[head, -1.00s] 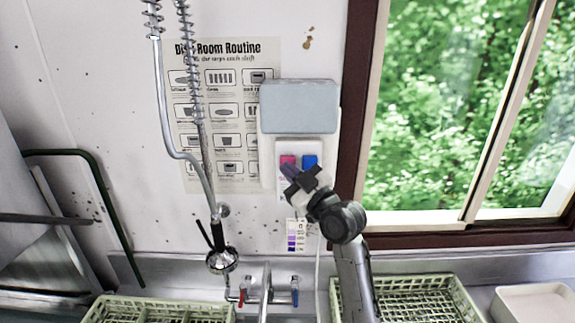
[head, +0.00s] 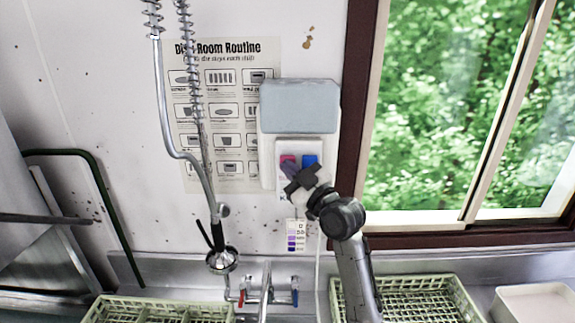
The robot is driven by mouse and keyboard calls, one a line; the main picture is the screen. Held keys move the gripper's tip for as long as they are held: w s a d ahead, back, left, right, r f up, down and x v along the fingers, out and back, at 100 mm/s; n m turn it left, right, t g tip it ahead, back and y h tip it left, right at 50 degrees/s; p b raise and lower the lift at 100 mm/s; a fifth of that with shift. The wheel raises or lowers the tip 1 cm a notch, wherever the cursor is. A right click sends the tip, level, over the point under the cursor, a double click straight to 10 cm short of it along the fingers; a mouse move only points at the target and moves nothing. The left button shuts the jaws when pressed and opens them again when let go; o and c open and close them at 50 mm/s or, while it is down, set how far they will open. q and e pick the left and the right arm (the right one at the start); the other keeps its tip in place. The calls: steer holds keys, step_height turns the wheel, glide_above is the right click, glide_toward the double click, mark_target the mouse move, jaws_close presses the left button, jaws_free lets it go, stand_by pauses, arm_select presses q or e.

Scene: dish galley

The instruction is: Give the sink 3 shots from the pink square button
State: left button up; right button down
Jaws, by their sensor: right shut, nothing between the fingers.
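The dispenser (head: 298,105) on the wall has a grey-blue top and a white lower panel. My left gripper is not in view.
A spray hose with a spray head (head: 222,259) hangs left of the dispenser. Green racks stand at the lower left (head: 150,310) and lower right (head: 425,300). A pale tray (head: 533,302) is at the far right. A purple colour chart (head: 296,235) hangs below the dispenser.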

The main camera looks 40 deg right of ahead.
stand_by(0.4)
steer(key=shift+w+d, duration=0.2)
steer(key=shift+w, duration=0.05)
stand_by(0.3)
steer(key=shift+w+d, duration=0.3)
steer(key=shift+w, duration=0.05)
stand_by(0.4)
steer(key=shift+s+a, duration=0.1)
stand_by(0.4)
steer(key=shift+s+a, duration=0.7)
steer(key=shift+s, duration=0.15)
